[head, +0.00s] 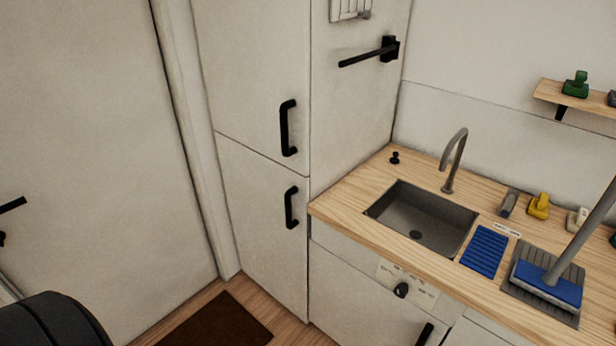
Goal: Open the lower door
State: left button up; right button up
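The tall white cabinet has two stacked doors. The lower door (260,235) is flush with the cabinet front and looks shut. Its black vertical bar handle (289,208) sits near the door's upper right edge. The upper door (250,75) also looks shut, with a similar black handle (284,128) near its lower right edge. Neither of my grippers shows in the head view, so nothing is seen touching the lower door or its handle.
A wooden counter (345,190) with a sink (425,215) adjoins the cabinet's right side. A white-fronted unit with a dial (401,290) is below it. A brown mat (222,325) lies on the floor before the cabinet. A plain white door (90,150) stands left.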

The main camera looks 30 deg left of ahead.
aim_at(268, 201)
jog(key=u, duration=1.25)
